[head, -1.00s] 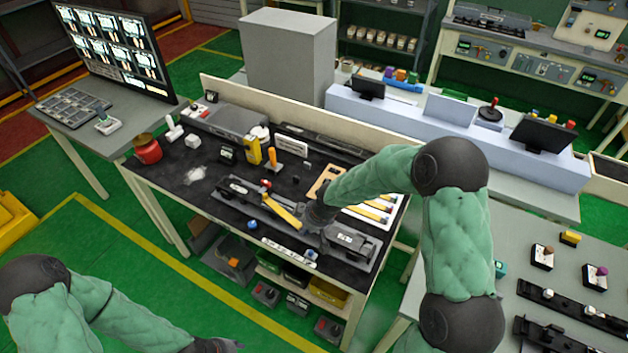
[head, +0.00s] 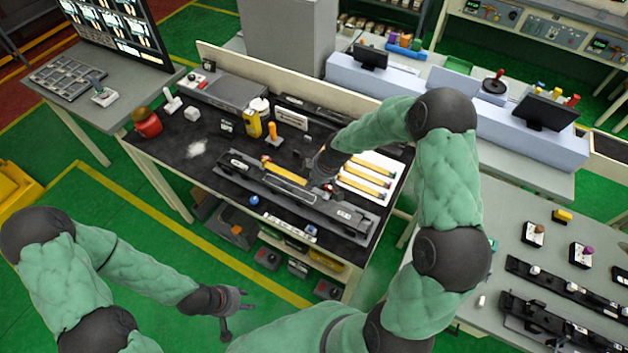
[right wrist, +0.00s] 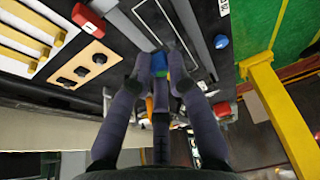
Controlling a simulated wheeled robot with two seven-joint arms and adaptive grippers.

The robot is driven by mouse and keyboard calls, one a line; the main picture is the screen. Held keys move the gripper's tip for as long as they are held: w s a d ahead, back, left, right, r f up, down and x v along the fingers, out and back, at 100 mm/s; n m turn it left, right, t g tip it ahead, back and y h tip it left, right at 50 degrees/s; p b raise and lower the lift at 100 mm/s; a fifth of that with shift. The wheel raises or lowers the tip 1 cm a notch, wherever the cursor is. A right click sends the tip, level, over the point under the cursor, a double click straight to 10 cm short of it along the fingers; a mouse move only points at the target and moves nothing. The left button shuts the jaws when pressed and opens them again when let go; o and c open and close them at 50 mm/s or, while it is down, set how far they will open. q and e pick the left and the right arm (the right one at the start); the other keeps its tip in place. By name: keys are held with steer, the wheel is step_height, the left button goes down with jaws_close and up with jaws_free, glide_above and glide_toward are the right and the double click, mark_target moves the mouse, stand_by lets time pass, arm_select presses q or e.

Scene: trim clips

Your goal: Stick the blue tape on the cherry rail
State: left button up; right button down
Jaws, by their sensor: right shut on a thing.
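My right gripper (head: 322,170) is over the middle of the bench, close to a long dark fixture (head: 340,211). In the right wrist view its fingers (right wrist: 160,68) close on a small blue piece, which looks like the blue tape (right wrist: 159,60). The head view does not show this piece clearly. I cannot tell which part is the cherry rail. My left gripper (head: 235,304) is open and empty, in front of the bench and apart from it.
A white board with yellow strips (head: 366,180) lies right of my right gripper. A blue knob (head: 254,200) is near the front edge. An orange-handled tool (head: 271,135), a yellow bottle (head: 252,124) and a red jar (head: 147,123) stand further left.

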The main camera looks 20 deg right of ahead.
steer(key=shift+r, duration=0.1)
steer(key=shift+f+b, duration=2.95)
steer(key=shift+f, duration=0.9)
steer(key=c, duration=1.1)
jaws_free()
steer(key=v, duration=1.2)
steer(key=shift+a, duration=0.2)
